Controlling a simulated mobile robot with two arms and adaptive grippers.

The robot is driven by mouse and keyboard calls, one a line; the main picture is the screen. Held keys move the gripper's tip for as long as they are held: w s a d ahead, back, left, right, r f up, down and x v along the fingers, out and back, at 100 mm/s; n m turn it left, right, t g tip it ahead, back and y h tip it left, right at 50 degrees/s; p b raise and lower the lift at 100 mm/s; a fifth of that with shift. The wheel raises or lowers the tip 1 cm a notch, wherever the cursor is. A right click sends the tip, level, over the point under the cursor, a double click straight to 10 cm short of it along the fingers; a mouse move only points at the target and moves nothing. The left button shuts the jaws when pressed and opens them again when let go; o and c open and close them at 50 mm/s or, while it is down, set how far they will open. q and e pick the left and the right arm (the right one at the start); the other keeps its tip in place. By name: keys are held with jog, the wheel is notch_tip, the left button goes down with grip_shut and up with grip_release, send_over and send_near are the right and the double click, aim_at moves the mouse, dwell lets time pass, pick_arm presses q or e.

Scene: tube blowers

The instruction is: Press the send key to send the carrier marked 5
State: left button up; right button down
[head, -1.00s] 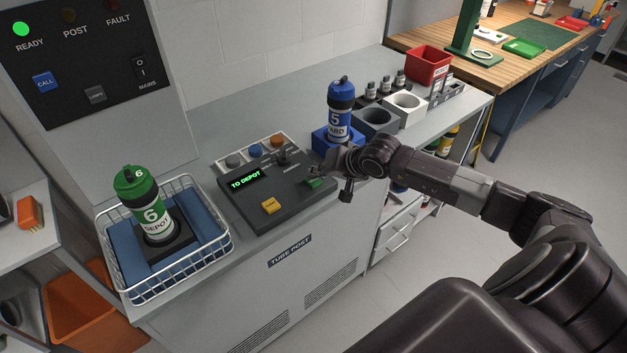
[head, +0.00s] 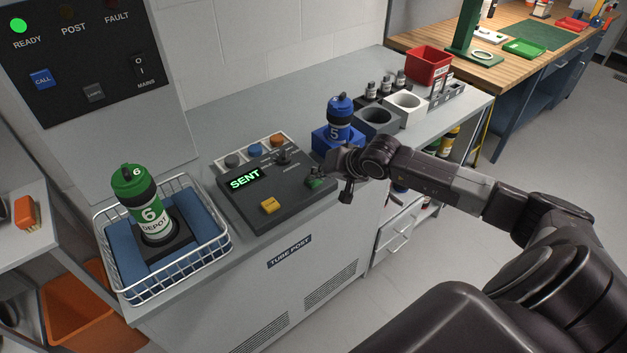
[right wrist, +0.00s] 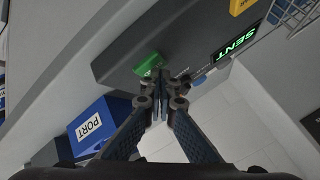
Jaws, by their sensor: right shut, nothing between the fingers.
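The carrier marked 5 (head: 339,118), blue with a dark blue cap, stands upright in the blue port block (head: 322,138), its lower part hidden. The dark control console (head: 285,200) has a display (head: 244,179) that reads SENT. The green key (head: 314,184) is at the console's right front; it also shows in the right wrist view (right wrist: 148,65). My right gripper (head: 319,173) is shut and empty, its fingertips (right wrist: 160,103) at the green key; whether they touch it I cannot tell. My left gripper is out of view.
A green carrier marked 6 (head: 151,212) stands in a wire basket (head: 215,250) left of the console. A yellow key (head: 270,205) is on the console's front.

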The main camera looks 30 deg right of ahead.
aim_at(316, 182)
dwell(0.4)
jog(key=shift+r, duration=0.85)
jog(key=shift+r+p, duration=1)
jog(key=shift+r, duration=1.45)
